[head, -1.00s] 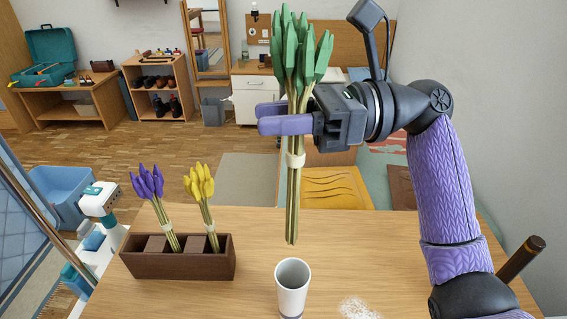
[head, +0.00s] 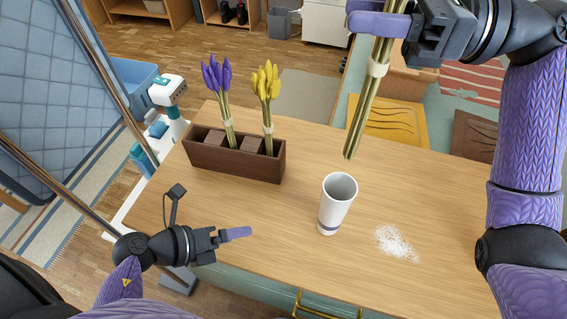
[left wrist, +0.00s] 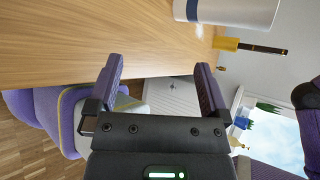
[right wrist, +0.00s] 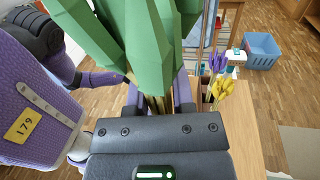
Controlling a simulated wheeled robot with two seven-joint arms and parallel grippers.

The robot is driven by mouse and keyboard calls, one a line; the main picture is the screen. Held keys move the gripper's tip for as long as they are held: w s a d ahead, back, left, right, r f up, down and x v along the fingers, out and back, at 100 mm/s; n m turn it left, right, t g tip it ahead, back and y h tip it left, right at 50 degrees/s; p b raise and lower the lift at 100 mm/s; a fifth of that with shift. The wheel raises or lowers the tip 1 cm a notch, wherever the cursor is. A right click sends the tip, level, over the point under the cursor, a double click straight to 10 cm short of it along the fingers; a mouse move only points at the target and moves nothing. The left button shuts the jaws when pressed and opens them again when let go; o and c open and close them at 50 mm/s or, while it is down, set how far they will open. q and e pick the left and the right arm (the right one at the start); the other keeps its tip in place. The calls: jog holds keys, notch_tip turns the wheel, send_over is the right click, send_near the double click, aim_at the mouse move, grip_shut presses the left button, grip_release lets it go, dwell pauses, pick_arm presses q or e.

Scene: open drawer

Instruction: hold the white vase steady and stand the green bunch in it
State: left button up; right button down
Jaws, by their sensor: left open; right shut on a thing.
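The white vase (head: 337,203) stands upright and open-topped on the table, with a grey band near its base. Its side also shows at the top of the left wrist view (left wrist: 235,12). My right gripper (head: 378,22) is shut on the stems of the green bunch (head: 368,105), holding it tilted above the table, stem ends beyond and above the vase. The bunch's green heads (right wrist: 140,40) show in the right wrist view but are cut off in the head view. My left gripper (head: 240,234) is open and empty, left of the vase and apart from it.
A brown wooden holder (head: 205,158) with a purple bunch (head: 220,85) and a yellow bunch (head: 266,88) stands at the table's back left. White grains (head: 396,243) lie right of the vase. The table (head: 290,245) between my left gripper and the vase is clear.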

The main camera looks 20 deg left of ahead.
pick_arm(q)
jog(key=w+d+r+m, duration=0.4)
jog(key=w+r+m, duration=0.1)
jog(key=m, duration=0.2)
jog(key=m+h, duration=0.2)
jog(key=m, duration=0.5)
send_near(350, 190)
jog(key=shift+t, duration=0.3)
jog(key=x, duration=0.7)
jog(key=shift+s+d+f, duration=0.1)
jog(key=shift+f, duration=0.2)
jog(key=c, duration=1.3)
jog(key=shift+o, duration=0.2)
pick_arm(e)
notch_tip(350, 190, down, 13)
